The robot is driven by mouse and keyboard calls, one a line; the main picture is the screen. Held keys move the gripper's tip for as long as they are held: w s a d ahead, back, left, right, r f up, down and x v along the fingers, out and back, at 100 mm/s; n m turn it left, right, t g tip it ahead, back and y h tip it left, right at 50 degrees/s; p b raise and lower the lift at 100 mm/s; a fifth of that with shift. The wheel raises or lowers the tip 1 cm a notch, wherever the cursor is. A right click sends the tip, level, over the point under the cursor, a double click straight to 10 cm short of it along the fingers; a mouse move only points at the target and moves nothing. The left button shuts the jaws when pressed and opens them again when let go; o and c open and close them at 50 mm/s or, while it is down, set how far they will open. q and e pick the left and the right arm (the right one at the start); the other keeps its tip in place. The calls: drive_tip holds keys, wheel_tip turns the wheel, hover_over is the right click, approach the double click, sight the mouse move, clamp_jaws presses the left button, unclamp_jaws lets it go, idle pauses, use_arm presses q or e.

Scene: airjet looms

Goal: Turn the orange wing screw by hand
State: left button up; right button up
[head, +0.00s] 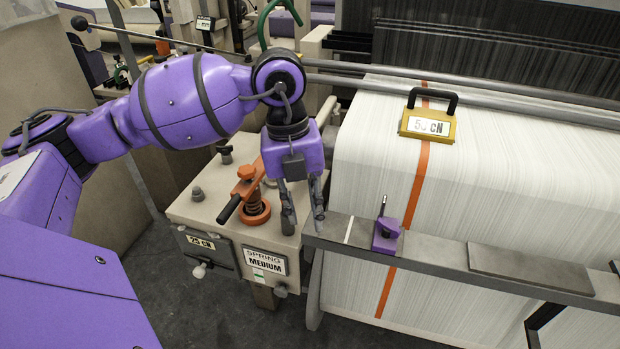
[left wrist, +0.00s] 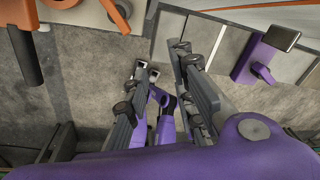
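The orange wing screw (head: 247,182) stands on a beige box beside the loom, above a dark spring and a round orange base. A black grip sticks out from it toward the lower left. Orange parts, probably of this screw, show cut off at the top left of the left wrist view (left wrist: 115,12). My left gripper (head: 304,217) points down just right of the screw, over the box's right edge. Its fingers are apart with nothing between them and do not appear to touch the screw. Its fingers also show in the left wrist view (left wrist: 162,90).
The beige box (head: 205,210) carries small dark knobs and labels "25 CN" and "SPRING MEDIUM". A grey rail (head: 450,255) with a purple clamp (head: 386,235) runs to the right of my gripper. A yellow weight (head: 428,124) sits on the white warp sheet.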

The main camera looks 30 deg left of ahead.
use_arm(q)
drive_tip(key=a+r+y, duration=0.1)
drive_tip(key=w+a+r+n+y, duration=0.1)
drive_tip(key=a, duration=0.1)
drive_tip(key=w+a+r+t, duration=0.1)
drive_tip(key=a+r, duration=0.1)
drive_tip(key=shift+w+a+r+n+y, duration=0.1)
drive_tip(key=shift+w+a+n+y, duration=0.05)
drive_tip(key=shift+w+n+y, duration=0.2)
drive_tip(key=shift+a+f+b, duration=0.2)
drive_tip(key=shift+f+b, duration=0.3)
drive_tip(key=shift+b, duration=0.05)
drive_tip(key=f+b, duration=0.1)
drive_tip(key=f, duration=0.1)
drive_tip(key=f+b, duration=0.3)
drive_tip(key=f, duration=0.2)
drive_tip(key=shift+w+a, duration=0.25)
drive_tip(key=shift+a, duration=0.05)
drive_tip(key=shift+r, duration=0.15)
use_arm(e)
drive_tip(key=f, duration=0.5)
drive_tip(key=shift+s, duration=0.3)
use_arm(q)
clamp_jaws()
use_arm(e)
drive_tip(key=shift+s+f, duration=0.1)
